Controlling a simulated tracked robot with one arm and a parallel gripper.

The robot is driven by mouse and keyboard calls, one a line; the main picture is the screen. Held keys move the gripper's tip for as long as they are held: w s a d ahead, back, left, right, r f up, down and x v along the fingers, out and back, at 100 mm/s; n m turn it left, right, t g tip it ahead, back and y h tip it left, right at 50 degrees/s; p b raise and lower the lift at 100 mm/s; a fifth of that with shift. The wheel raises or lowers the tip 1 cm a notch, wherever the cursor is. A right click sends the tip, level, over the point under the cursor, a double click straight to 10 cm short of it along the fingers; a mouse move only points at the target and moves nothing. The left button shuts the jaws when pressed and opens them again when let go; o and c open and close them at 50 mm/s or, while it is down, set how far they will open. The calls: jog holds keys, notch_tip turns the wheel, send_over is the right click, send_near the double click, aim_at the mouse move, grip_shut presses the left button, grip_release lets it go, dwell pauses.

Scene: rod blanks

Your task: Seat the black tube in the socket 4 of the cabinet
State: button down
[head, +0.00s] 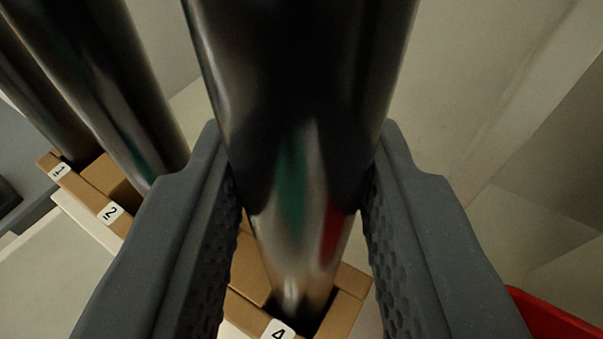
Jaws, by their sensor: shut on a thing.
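My gripper (302,195) is shut on the black tube (300,90), a shiny dark cylinder that stands between its two grey ribbed fingers. The tube's lower part shows below the fingers and reflects green and red. Its lower end is at the dark square opening of socket 4 (318,316), beside the label "4". It looks in line with the opening, but I cannot tell how deep it is. The cabinet (350,283) has a brown top edge with white number labels. The label "3" is hidden behind the left finger.
Two other dark tubes stand at the left, one (38,95) by label "1" and one (105,85) by label "2"; the latter's foot is partly hidden. A red object (550,318) shows at the lower right. Pale floor lies clear at the right.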

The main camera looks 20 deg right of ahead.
jog(key=shift+f, duration=0.3)
jog(key=c, duration=1)
grip_release()
jog(key=shift+c, duration=0.2)
jog(key=b+v, duration=0.1)
jog(key=v, duration=1)
jog(key=shift+s+b, duration=0.25)
jog(key=shift+b, duration=0.05)
jog(key=shift+b+v, duration=1.1)
jog(key=shift+b, duration=1.95)
jog(key=shift+r, duration=0.1)
